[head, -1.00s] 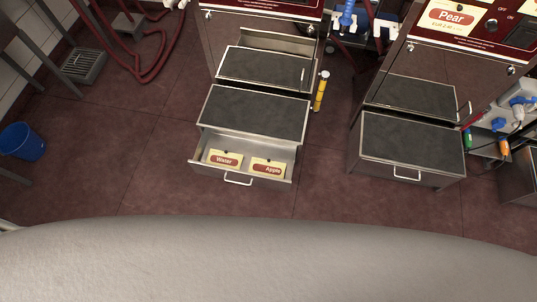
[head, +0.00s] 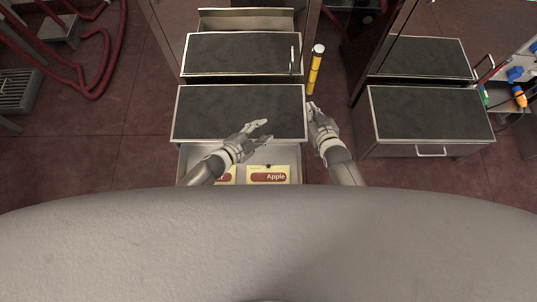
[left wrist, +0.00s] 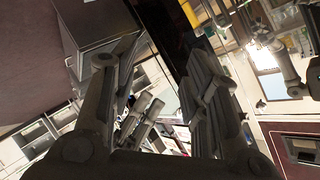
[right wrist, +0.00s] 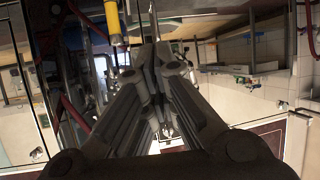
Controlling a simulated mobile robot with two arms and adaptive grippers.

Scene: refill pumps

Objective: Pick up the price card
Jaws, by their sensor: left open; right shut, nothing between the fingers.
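Two price cards lie in the open drawer (head: 280,155) of the middle step unit. The Apple card (head: 268,176) is at the right, with its label readable. A second card (head: 231,176) at the left is mostly hidden by my left arm; earlier it read Water. My left gripper (head: 262,130) is open and empty, above the drawer and near the front edge of the step top. My right gripper (head: 318,108) is shut and empty, just right of the step unit. Neither wrist view shows a card.
A dark-topped step (head: 240,112) stands right behind the drawer. A yellow cylinder (head: 315,72) stands to its right. Another drawer unit (head: 428,115) is at the right. Red hoses (head: 100,75) lie at the far left. Floor is clear between the two units.

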